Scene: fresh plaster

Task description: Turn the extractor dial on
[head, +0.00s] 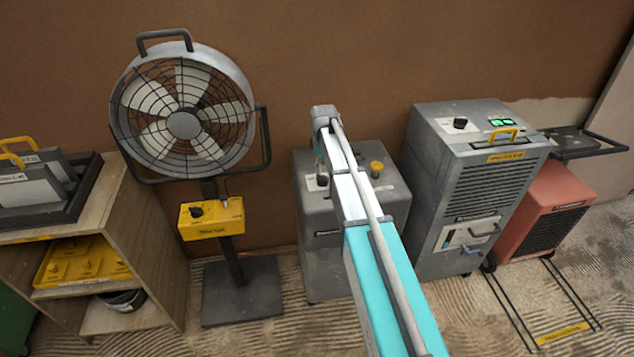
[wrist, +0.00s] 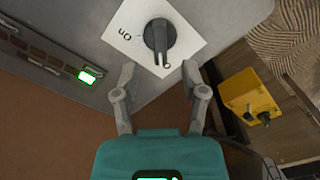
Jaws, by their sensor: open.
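The grey extractor cabinet (head: 330,250) stands in the middle of the head view, with my arm across its front. Its black dial (wrist: 159,36) sits on a white plate marked "ON" (wrist: 124,34) in the wrist view. The dial's pointer end faces my gripper, and the "ON" word lies to its left. The dial also shows in the head view (head: 317,181), close below my wrist. My gripper (wrist: 160,68) is open, its two fingertips apart at the near edge of the plate. The dial is just beyond them, roughly centred; I cannot tell any contact.
A green-lit indicator (wrist: 88,76) is on the cabinet's panel. A yellow knob (head: 376,168) stands on its top. A fan (head: 183,125) with a yellow control box (head: 211,217) is left. A grey dehumidifier-like unit (head: 460,215) and a red heater-like unit (head: 545,215) are right.

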